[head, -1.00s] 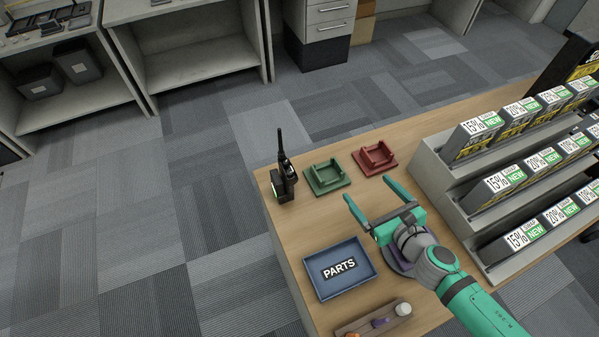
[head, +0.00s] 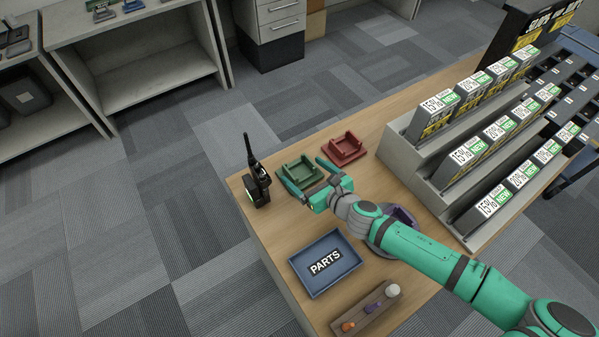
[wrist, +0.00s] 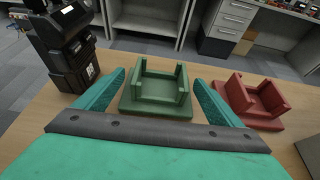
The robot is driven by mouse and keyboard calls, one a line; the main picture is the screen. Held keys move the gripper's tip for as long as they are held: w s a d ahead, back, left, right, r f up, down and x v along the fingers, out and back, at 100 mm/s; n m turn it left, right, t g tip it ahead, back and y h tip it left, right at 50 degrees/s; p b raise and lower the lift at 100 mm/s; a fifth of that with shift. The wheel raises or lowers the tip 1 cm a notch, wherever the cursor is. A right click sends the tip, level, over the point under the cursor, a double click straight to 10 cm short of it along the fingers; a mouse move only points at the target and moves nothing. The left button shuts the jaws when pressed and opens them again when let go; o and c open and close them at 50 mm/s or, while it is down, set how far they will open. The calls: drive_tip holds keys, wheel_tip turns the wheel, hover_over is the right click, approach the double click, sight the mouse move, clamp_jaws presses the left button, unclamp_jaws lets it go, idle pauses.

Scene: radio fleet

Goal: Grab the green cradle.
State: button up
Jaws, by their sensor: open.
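The green cradle (head: 301,169) sits on the wooden table near its far left corner, between a black radio and a red cradle. In the wrist view the green cradle (wrist: 158,90) lies ahead, framed between my two fingers. My gripper (head: 306,180) is open, with one finger on each side of the cradle in the wrist view (wrist: 163,92). I see no clear contact with it. Part of the cradle's near side is hidden behind my gripper in the head view.
The black radio (head: 257,178) stands close left of the green cradle. The red cradle (head: 345,149) is close on the right. A blue PARTS tray (head: 300,263) and a small wooden holder (head: 362,311) lie nearer. A grey tiered rack (head: 408,161) stands right.

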sight(299, 173)
drive_tip(key=shift+x, duration=1.8)
drive_tip(key=shift+w, duration=0.1)
drive_tip(key=c, duration=1.8)
drive_tip(key=shift+r, duration=0.1)
drive_tip(key=c, duration=0.4)
drive_tip(key=shift+o, duration=0.2)
